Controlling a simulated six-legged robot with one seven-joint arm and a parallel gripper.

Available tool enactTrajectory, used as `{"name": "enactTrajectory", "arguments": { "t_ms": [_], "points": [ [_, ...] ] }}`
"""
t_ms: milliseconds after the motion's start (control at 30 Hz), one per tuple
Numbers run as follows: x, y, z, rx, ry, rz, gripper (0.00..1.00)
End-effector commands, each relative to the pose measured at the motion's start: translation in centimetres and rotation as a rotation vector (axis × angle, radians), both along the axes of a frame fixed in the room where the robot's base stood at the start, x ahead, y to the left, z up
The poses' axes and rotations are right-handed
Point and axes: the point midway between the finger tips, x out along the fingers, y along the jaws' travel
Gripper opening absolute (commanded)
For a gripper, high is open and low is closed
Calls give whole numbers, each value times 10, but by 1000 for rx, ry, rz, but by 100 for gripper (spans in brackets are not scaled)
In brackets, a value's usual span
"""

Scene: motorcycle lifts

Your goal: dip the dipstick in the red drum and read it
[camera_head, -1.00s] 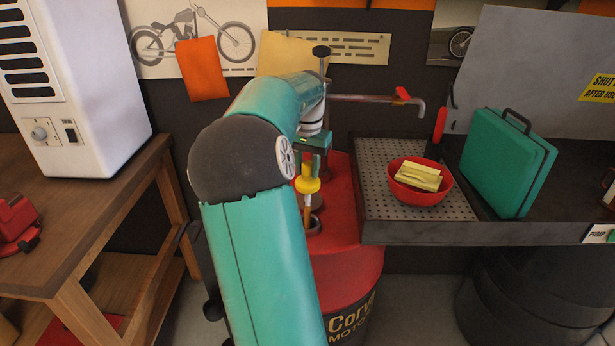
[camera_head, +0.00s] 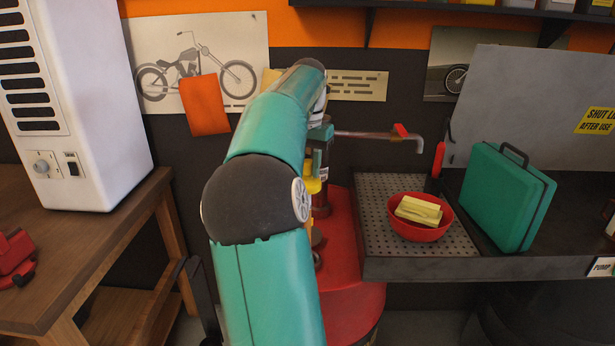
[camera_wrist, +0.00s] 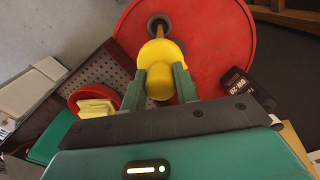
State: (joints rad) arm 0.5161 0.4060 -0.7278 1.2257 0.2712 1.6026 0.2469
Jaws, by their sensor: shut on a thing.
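The red drum (camera_head: 345,300) stands beyond my arm, with a ring-shaped opening (camera_head: 316,259) in its top. My gripper (camera_head: 319,165) is above that top, partly hidden by my arm. It is shut on the dipstick's yellow handle (camera_head: 312,186). In the wrist view, both green fingers (camera_wrist: 160,84) press on the yellow handle (camera_wrist: 159,56), and the drum top (camera_wrist: 225,45) lies below. A round opening (camera_wrist: 158,22) shows just past the handle. The dipstick's rod is mostly hidden, so I cannot tell whether its tip is inside the opening.
A pump spout (camera_head: 385,135) with a red lever reaches right behind my gripper. Right of the drum, a bench has a perforated tray (camera_head: 375,200), a red bowl (camera_head: 420,228) with yellow cloths and a green case (camera_head: 500,200). A wooden table (camera_head: 100,235) with a white machine stands left.

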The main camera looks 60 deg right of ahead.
Motion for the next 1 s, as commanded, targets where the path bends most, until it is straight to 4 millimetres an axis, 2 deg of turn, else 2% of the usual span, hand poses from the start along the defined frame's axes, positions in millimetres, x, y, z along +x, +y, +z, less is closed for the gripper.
{"name": "enactTrajectory", "arguments": {
  "t_ms": [1000],
  "points": [
    [0,-1,111,-3,0,-1,0]
  ]
}}
